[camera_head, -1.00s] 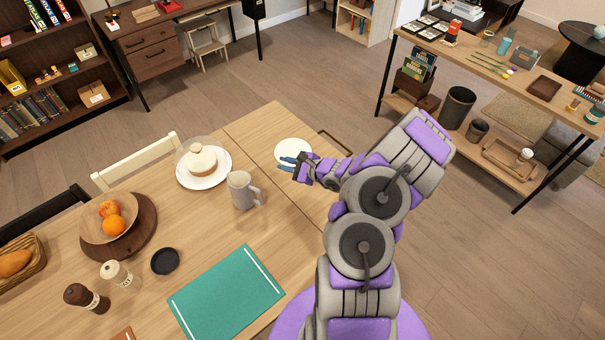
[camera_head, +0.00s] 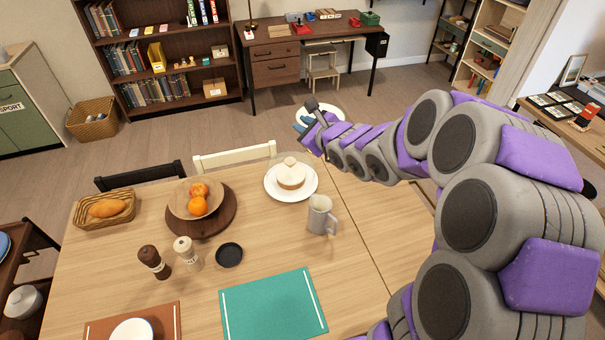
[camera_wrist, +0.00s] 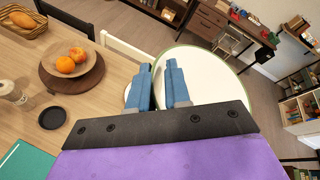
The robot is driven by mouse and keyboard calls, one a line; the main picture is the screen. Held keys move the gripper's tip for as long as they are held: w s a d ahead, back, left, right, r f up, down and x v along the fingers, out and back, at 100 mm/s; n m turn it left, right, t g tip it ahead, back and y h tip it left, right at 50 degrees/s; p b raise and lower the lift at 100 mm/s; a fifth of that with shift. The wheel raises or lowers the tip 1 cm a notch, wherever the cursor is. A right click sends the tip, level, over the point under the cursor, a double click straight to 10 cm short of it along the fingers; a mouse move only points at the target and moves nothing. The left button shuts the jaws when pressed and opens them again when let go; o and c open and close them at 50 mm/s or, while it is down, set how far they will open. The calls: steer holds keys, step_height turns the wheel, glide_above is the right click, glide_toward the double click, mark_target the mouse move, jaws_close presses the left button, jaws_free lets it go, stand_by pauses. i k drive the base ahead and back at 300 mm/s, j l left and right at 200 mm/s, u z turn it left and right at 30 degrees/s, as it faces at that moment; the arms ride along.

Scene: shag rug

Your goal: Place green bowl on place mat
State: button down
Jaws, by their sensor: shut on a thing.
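The green bowl (camera_wrist: 215,78) shows a pale inside and a thin green rim in the wrist view. My gripper (camera_wrist: 158,88) is shut on its near-left edge, with its blue fingers partly covering that edge. In the head view the bowl (camera_head: 328,113) is a pale round shape behind my gripper (camera_head: 303,122), held up past the table's far edge. A teal place mat (camera_head: 273,305) with white stripes lies bare at the table's front. A brown place mat (camera_head: 100,330) at front left carries a white bowl (camera_head: 132,331).
A grey mug (camera_head: 320,215) and a cake on a white plate (camera_head: 275,194) stand behind the teal mat. A black coaster (camera_head: 229,255), two shakers (camera_head: 187,253), a fruit bowl (camera_head: 184,205) and a bread basket (camera_head: 90,221) stand left. The table's right part is clear.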

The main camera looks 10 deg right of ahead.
mark_target(270, 310)
steer(key=k+j, duration=0.15)
steer(key=j, duration=0.2)
steer(key=k+j, duration=0.2)
steer(key=j, duration=0.15)
steer(key=k+j, duration=0.15)
steer(key=j, duration=0.15)
steer(key=k+j, duration=0.2)
steer(key=j, duration=0.15)
steer(key=k+j+u, duration=0.1)
steer(key=j, duration=0.25)
steer(key=k, duration=0.05)
